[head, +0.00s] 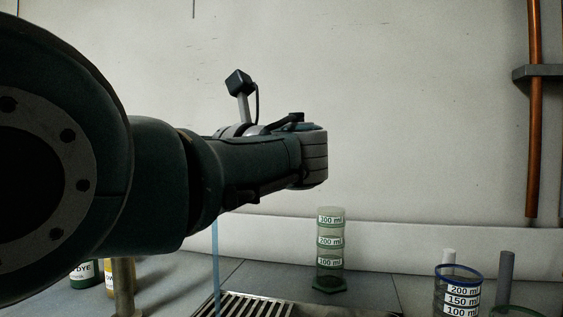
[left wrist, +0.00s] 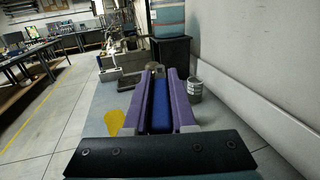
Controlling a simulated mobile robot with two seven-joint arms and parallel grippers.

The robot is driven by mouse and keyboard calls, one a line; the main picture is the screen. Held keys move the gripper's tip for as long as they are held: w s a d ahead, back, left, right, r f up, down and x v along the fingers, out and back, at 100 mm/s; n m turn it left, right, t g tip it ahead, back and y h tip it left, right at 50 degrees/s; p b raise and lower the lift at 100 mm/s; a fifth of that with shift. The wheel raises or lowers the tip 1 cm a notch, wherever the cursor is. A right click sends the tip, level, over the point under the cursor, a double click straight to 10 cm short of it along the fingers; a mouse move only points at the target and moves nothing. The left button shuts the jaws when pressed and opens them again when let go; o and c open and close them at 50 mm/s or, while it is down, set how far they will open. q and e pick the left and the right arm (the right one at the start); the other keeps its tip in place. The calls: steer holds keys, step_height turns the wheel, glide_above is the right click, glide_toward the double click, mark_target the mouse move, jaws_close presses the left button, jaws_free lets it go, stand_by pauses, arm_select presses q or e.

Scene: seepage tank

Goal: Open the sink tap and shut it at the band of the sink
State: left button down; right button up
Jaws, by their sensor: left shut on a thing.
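My left gripper (left wrist: 160,78) has purple fingers, closed on a blue bar (left wrist: 161,105), likely the tap's lever. In the head view my left arm crosses from the left and hides the fingers and most of the tap. A metal post (head: 123,288) shows below the arm. A thin blue stream of water (head: 215,265) falls straight down from behind the arm to the left end of the metal grating (head: 255,304), at the bottom edge of the picture. I cannot see the sink's band or its water level. My right gripper is not in view.
A measuring cylinder (head: 330,250) stands behind the grating. A blue-rimmed measuring beaker (head: 459,295) stands at the right. A dye bottle (head: 84,273) and a yellow bottle (head: 117,276) stand under the arm. A copper pipe (head: 534,110) runs down the wall at the right.

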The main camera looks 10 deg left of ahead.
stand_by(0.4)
arm_select(q)
steer(key=c, duration=0.7)
jaws_free()
steer(key=shift+c, duration=0.2)
steer(key=shift+d, duration=0.1)
steer(key=shift+s+d, duration=0.1)
steer(key=shift+d, duration=0.25)
steer(key=b+v, duration=0.2)
steer(key=v, duration=0.1)
steer(key=b+v, duration=0.1)
steer(key=v, duration=0.1)
steer(key=shift+d+f, duration=0.2)
steer(key=shift+f, duration=0.1)
steer(key=shift+s+d+r+b, duration=0.3)
steer(key=shift+d+b, duration=0.25)
steer(key=shift+b, duration=0.25)
